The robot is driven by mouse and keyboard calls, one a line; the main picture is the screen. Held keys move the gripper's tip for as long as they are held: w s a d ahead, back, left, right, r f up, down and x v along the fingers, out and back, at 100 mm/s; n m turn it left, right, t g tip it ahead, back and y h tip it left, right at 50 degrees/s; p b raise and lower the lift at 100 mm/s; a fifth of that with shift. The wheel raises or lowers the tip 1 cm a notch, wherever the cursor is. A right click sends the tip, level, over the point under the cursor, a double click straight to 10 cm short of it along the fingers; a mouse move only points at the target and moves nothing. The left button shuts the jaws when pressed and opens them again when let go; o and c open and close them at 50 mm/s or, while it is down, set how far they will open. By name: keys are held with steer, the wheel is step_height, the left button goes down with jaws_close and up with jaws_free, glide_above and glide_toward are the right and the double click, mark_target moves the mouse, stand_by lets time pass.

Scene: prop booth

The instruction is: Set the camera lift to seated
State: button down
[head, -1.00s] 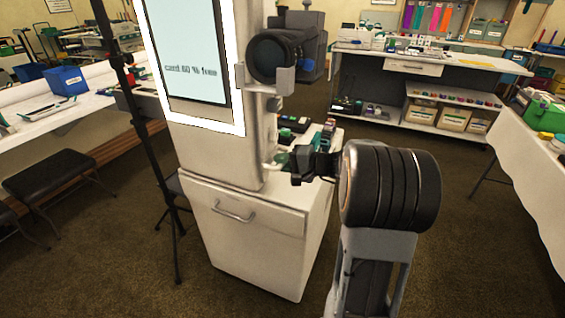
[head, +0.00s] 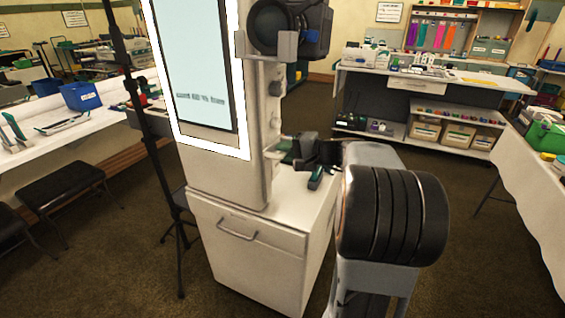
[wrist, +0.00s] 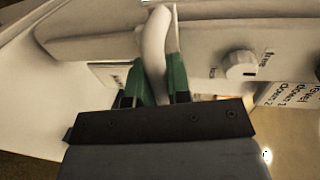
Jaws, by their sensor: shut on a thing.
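The photo booth column (head: 225,175) stands left of centre in the head view, with a lit screen on its front. The black camera (head: 285,25) sits on its right side, cut off by the top edge. My gripper (head: 288,150) is at the column's right side, below the camera. In the wrist view its green fingertips (wrist: 160,82) are shut around a pale curved handle (wrist: 155,40), one on each side. A pale round knob (wrist: 240,65) and a printed label (wrist: 290,95) are to the right. No seated mark is readable.
A white cabinet (head: 250,250) with a drawer handle stands under the column. A black stand pole (head: 145,110) is just left of it. Tables with props stand at the left and right. Carpet is open behind the booth.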

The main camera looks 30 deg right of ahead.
steer(key=shift+r, duration=0.6)
steer(key=c, duration=1.1)
jaws_free()
steer(key=v, duration=1.3)
steer(key=shift+s+d, duration=0.2)
steer(key=shift+s, duration=0.15)
